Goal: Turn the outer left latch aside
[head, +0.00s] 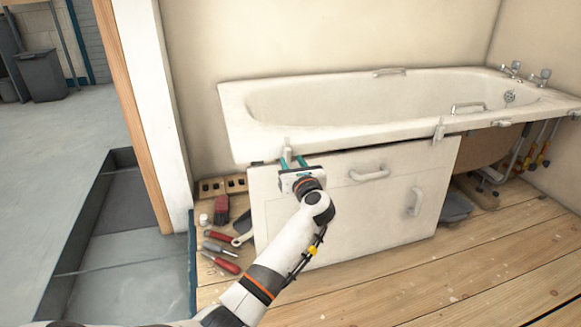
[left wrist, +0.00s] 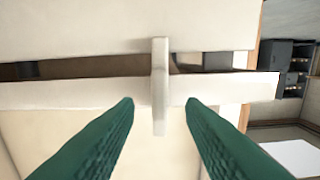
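The outer left latch (head: 287,145) is a small pale upright bar at the left part of the bath's front rim. In the left wrist view the latch (left wrist: 160,70) stands upright across the dark gap, overlapping both the rim and the panel edge. My left gripper (head: 292,161) is at the latch. Its two green fingers (left wrist: 160,106) are spread apart, one on each side of the latch's lower end, with a visible gap on both sides. The white bath panel (head: 335,215) stands below the rim. My right gripper is not in view.
A second latch (head: 438,131) sits further right on the rim of the bath (head: 340,130). The panel carries two handles (head: 370,175). Several hand tools, including a red-handled screwdriver (head: 222,263), lie on the wooden floor left of the panel. The floor in front is clear.

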